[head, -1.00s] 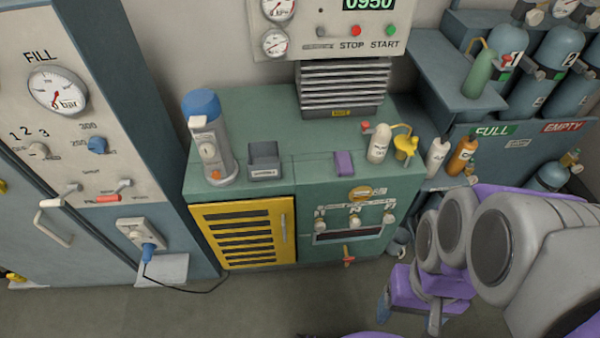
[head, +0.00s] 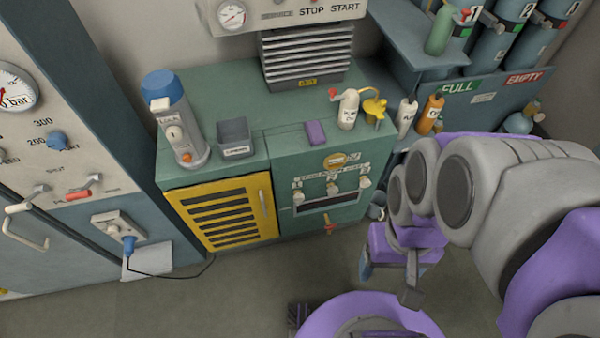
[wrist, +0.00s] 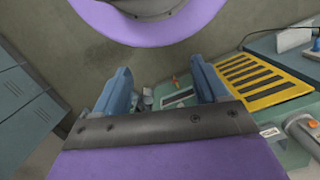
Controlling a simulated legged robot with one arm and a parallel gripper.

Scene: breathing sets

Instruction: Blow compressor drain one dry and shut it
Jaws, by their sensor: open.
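The green compressor cabinet (head: 270,215) has a drain panel (head: 331,203) on its front with three pale knobs in a row. The left knob (head: 298,198), the middle knob (head: 332,189) and the right knob (head: 365,181) have labels too small to read surely. A red-and-yellow handle (head: 329,228) hangs below the panel's dark slot. My gripper (head: 388,281) is low, right of the cabinet and apart from it. In the wrist view my gripper (wrist: 163,86) has its blue fingers wide apart and empty, with the drain panel (wrist: 178,98) beyond them.
A yellow louvred door (head: 222,213) is left of the drain panel. Bottles (head: 431,114) and a purple block (head: 315,132) stand on top or nearby. A plugged-in cable (head: 180,272) hangs at the left. Floor in front is clear.

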